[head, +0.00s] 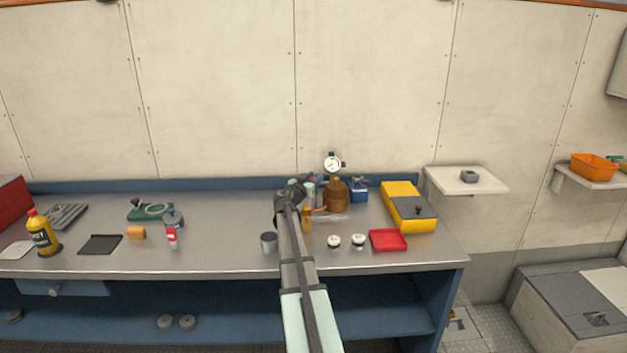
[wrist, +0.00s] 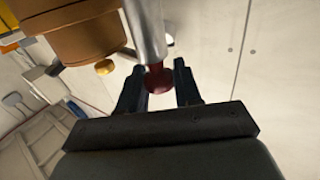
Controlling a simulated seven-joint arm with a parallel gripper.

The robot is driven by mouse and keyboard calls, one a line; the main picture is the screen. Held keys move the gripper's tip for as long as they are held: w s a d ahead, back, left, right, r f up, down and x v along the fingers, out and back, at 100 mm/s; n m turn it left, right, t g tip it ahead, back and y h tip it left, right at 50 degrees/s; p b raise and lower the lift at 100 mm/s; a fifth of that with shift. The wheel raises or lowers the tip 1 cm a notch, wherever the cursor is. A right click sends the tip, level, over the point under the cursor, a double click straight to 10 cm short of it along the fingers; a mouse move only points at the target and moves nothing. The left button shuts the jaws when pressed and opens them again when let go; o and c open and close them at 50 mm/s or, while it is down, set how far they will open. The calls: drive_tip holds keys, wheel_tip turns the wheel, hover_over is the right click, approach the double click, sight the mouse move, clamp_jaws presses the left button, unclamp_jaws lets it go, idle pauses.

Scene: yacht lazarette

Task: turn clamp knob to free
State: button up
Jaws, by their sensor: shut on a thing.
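The clamp knob (wrist: 159,80) is a small dark red round knob at the end of a silver cylinder (wrist: 148,30) in the wrist view. My gripper (wrist: 160,73) has one black finger on each side of the knob and is shut on it. In the head view my gripper (head: 305,184) is at the left of a brown rounded body (head: 338,193) near the back of the bench. The knob cannot be made out there. Which way the knob is turned cannot be told.
A round gauge (head: 333,163) stands above the brown body, with a blue box (head: 360,189) to its right. A yellow case (head: 402,203), a red tray (head: 388,240) and a grey cup (head: 269,242) are on the bench (head: 215,255). The front-left middle of the bench is clear.

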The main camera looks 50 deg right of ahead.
sight(313, 178)
drive_tip(key=shift+d+r+t, duration=0.1)
drive_tip(key=shift+r+t, duration=0.1)
drive_tip(key=shift+t, duration=0.1)
drive_tip(key=o, duration=1)
drive_tip(key=shift+f, duration=0.1)
drive_tip(key=shift+c, duration=0.2)
wheel_tip(313, 178, up, 10)
drive_tip(key=shift+o, duration=0.2)
